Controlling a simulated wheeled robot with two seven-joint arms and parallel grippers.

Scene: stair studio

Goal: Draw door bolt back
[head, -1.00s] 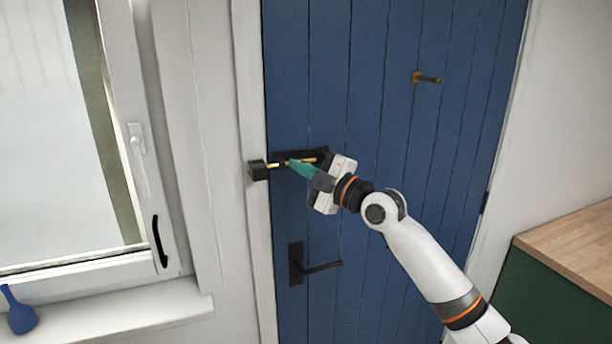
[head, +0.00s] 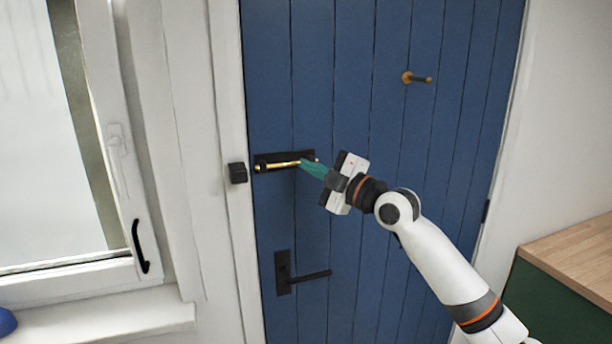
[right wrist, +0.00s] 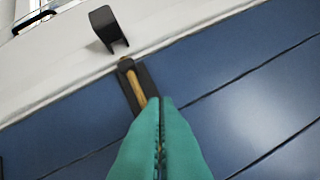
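The door bolt is a brass rod (head: 278,165) on a black plate (head: 262,159) fixed to the blue door. The black keeper (head: 237,173) sits on the white frame to its left; a gap separates it from the rod's end. In the right wrist view the rod (right wrist: 137,88) points toward the keeper (right wrist: 106,30) but lies clear of it. My right gripper (head: 303,164) has its teal fingers nearly together at the rod's right part. The fingers (right wrist: 161,105) hide the bolt's knob in the right wrist view. My left gripper is out of view.
A black lever handle (head: 305,277) is below the bolt, and a brass and dark peg (head: 417,78) sits higher on the door. A window (head: 60,140) is at left. A wood-topped green cabinet (head: 575,250) stands at right.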

